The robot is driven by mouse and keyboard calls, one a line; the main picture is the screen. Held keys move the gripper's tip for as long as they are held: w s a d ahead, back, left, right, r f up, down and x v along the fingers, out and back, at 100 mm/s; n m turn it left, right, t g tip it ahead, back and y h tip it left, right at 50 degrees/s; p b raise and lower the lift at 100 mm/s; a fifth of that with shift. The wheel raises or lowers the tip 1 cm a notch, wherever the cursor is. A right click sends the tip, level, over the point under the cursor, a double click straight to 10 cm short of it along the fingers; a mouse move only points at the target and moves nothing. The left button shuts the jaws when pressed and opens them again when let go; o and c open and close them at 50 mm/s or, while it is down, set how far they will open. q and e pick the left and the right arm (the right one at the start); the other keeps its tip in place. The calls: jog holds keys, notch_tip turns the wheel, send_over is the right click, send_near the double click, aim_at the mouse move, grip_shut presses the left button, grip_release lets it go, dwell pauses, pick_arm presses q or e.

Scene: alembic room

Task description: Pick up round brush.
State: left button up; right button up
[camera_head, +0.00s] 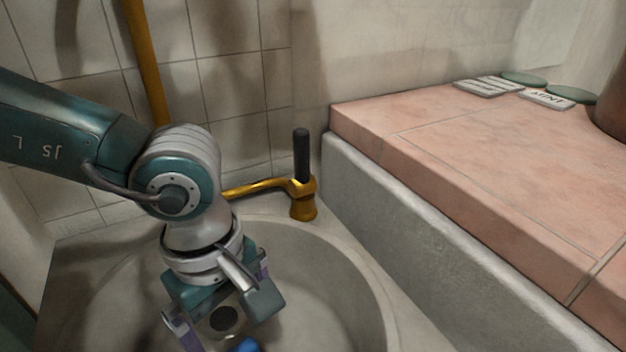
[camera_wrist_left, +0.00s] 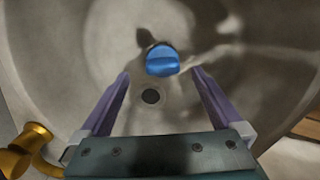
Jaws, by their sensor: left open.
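A blue rounded object, which looks like the round brush (camera_wrist_left: 162,60), is in the stone sink basin (camera_wrist_left: 270,75). In the wrist view a darker part shows behind its blue end. In the head view only a bit of the blue (camera_head: 245,345) shows at the bottom edge, beside my gripper. My left gripper (camera_head: 222,328) points down into the basin. In the wrist view its two purple fingers (camera_wrist_left: 160,76) are open and apart, and the blue end appears between and just beyond their tips. I cannot tell the exact gap. My right gripper is not in view.
A brass tap (camera_head: 303,200) with a dark handle stands on the basin's back rim. A raised stone ledge with pink tiles (camera_head: 440,140) runs along the right, bearing label plates (camera_head: 546,100) and a brown vessel (camera_head: 611,105).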

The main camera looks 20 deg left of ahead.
aim_at(236, 346)
pick_arm(q)
jog(key=shift+w+a+f+y, duration=0.25)
jog(key=shift+a+f+y, duration=0.05)
jog(key=shift+a+f, duration=0.3)
jog(key=shift+a+f+b, duration=0.15)
jog(key=shift+f+b, duration=0.15)
jog(key=shift+b, duration=0.1)
jog(key=f+b, duration=0.1)
jog(key=f, duration=0.1)
jog(key=f+b, duration=0.1)
jog(key=shift+s+d+f, duration=0.15)
jog(key=shift+d+f, duration=0.05)
jog(key=shift+f, duration=0.15)
notch_tip(236, 346, down, 5)
jog(key=b, duration=0.4)
jog(key=shift+f, duration=0.15)
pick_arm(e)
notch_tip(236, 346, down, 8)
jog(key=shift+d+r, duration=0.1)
